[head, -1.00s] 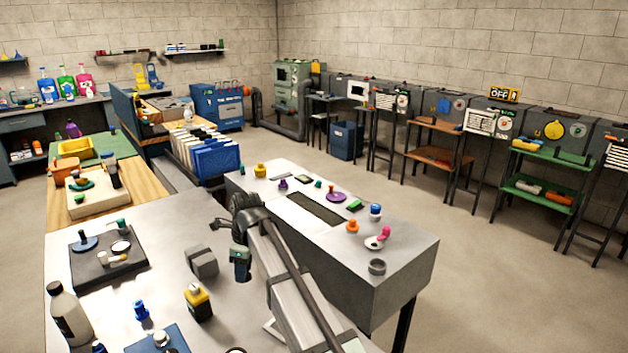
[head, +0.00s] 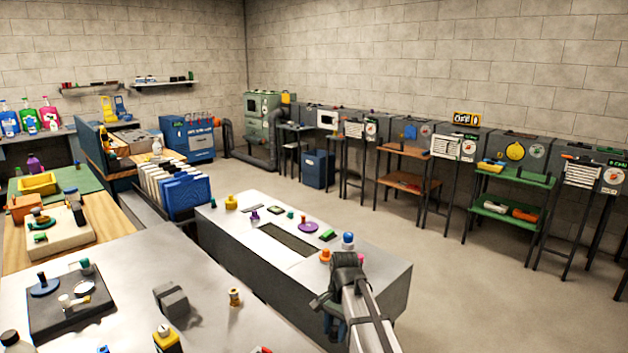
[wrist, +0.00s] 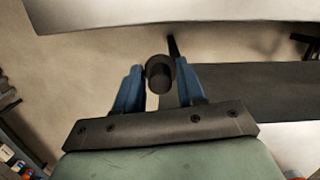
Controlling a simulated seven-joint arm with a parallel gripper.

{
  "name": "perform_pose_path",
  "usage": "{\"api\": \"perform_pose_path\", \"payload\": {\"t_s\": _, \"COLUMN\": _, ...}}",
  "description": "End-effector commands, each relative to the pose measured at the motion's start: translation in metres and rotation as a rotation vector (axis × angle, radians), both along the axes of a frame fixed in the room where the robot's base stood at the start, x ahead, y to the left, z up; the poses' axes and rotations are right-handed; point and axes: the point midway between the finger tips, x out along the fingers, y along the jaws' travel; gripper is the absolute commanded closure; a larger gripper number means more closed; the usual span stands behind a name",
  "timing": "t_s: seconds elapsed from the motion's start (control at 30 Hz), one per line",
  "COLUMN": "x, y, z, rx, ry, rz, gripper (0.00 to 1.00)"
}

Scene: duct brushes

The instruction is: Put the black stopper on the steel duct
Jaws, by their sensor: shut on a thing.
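The black stopper (wrist: 160,74) is a short dark cylinder between the two blue fingers of my gripper (wrist: 158,84) in the wrist view; the gripper is shut on it. In the head view my gripper (head: 335,322) shows at the near end of the steel duct (head: 385,284), a long grey box with a dark slot in its top. The stopper itself is hidden there by my arm. Whether the gripper is over the duct or beside it, I cannot tell.
On the duct are an orange knob (head: 325,256), a blue-topped piece (head: 348,241), a purple disc (head: 308,227) and a yellow knob (head: 231,202). The steel table (head: 200,262) at left holds a grey block (head: 171,300) and a small brass piece (head: 234,297). Floor lies open at right.

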Motion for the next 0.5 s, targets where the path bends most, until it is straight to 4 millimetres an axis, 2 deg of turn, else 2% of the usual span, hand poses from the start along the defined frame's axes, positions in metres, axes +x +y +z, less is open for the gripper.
{"api": "perform_pose_path", "payload": {"t_s": 0.03, "x": -0.007, "y": -0.018, "z": -0.004, "rx": -0.001, "ry": 0.000, "rz": 0.042, "gripper": 0.91}}
{"api": "perform_pose_path", "payload": {"t_s": 0.2, "x": -0.024, "y": -0.070, "z": -0.018, "rx": -0.001, "ry": 0.002, "rz": 0.216, "gripper": 0.91}}
{"api": "perform_pose_path", "payload": {"t_s": 0.5, "x": -0.060, "y": -0.145, "z": -0.037, "rx": 0.000, "ry": 0.001, "rz": 0.501, "gripper": 0.91}}
